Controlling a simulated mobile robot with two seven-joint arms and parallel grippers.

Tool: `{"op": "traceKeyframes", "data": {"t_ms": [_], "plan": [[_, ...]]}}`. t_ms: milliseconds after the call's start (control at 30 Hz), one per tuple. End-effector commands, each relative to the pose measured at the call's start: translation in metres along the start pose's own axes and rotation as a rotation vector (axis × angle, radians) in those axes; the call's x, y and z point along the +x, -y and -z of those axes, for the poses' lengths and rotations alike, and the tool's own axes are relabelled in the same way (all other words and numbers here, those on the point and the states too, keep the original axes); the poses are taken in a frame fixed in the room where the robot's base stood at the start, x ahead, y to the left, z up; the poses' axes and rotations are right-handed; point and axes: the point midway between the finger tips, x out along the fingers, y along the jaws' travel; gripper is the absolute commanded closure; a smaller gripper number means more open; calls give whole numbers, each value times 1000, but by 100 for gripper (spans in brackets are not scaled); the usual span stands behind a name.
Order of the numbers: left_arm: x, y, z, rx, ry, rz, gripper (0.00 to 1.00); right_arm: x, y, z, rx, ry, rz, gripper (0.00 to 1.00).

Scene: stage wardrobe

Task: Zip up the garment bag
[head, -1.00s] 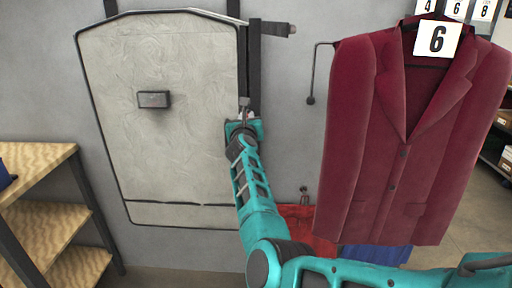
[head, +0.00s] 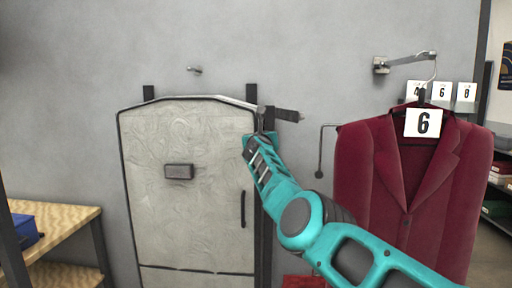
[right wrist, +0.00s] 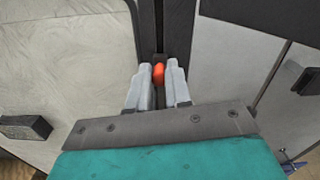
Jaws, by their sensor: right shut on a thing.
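The garment bag (head: 200,220) is pale grey with black edging and hangs on the wall left of centre in the head view. A small dark box-like label (head: 179,171) sits on its front. My right gripper (head: 262,132) is at the bag's upper right edge. In the right wrist view my right gripper (right wrist: 159,80) is shut on a small orange-red zip pull (right wrist: 158,74), with the dark zip strip (right wrist: 174,30) running up beyond it. The bag's pale front (right wrist: 60,60) lies left of the fingers. My left gripper is not in view.
A burgundy jacket (head: 392,190) with a "6" tag hangs on a wall hook to the right, near my arm. A wooden shelf (head: 60,225) with a blue bin (head: 24,232) stands at the left. A dark bar (head: 285,114) juts right of the bag's top.

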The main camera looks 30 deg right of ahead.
Motion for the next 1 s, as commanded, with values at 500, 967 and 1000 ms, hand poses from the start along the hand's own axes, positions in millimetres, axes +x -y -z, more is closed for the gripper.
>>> {"op": "traceKeyframes", "data": {"t_ms": [500,967,1000], "plan": [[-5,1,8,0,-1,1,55,6,14,-21,1,8,-1,100],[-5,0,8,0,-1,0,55,6,14,-19,0,5,0,57],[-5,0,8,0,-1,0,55,6,14,-19,0,5,-1,55]]}}
